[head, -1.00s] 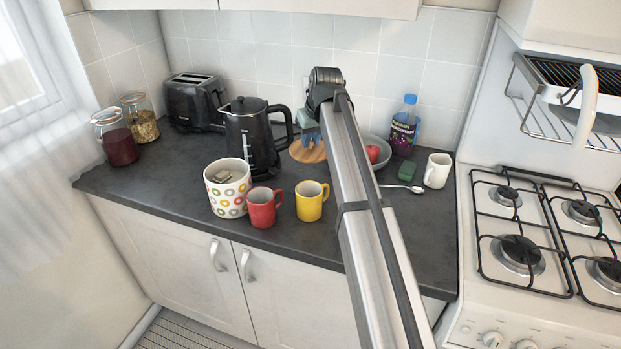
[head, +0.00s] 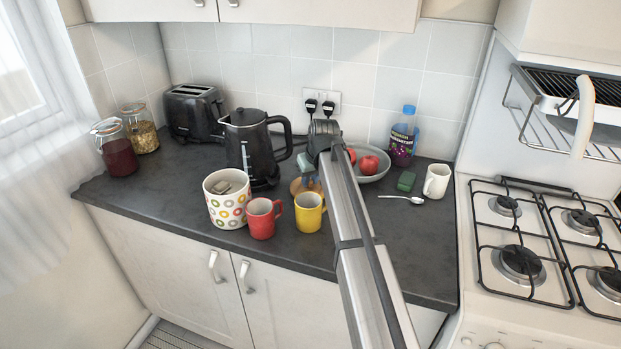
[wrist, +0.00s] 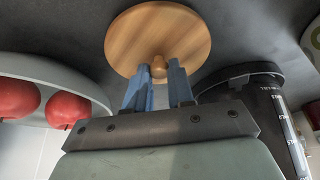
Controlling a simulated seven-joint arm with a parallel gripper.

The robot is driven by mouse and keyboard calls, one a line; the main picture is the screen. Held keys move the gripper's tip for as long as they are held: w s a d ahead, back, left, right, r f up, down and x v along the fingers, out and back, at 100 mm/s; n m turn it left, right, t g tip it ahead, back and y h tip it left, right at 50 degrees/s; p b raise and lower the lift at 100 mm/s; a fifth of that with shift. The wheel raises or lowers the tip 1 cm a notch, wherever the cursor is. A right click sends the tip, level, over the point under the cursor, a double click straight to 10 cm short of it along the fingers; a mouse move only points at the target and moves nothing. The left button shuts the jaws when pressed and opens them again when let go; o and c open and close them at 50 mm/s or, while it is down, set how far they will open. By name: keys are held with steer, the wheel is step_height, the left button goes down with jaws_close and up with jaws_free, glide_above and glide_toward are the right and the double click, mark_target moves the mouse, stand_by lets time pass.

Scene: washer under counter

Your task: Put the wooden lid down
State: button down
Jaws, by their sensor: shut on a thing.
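The round wooden lid (wrist: 185,35) is in my gripper (wrist: 159,76), whose blue fingers are shut on its small knob (wrist: 159,66). In the head view the lid (head: 297,187) shows behind the yellow mug (head: 308,212), to the right of the black kettle (head: 250,145). My gripper (head: 308,170) is above it there, and my arm and the mug hide part of the lid. The lid is low over the dark counter (head: 150,195); I cannot tell whether it touches it. The dotted canister (head: 227,208) stands uncovered at the left, with something inside.
The red mug (head: 262,220) is beside the yellow one. A grey bowl (head: 378,174) with red apples (head: 369,165) is right of my gripper.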

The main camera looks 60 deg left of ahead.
steer(key=shift+f, duration=0.1)
steer(key=c, duration=1)
jaws_free()
steer(key=v, duration=1.2)
steer(key=shift+s, duration=0.1)
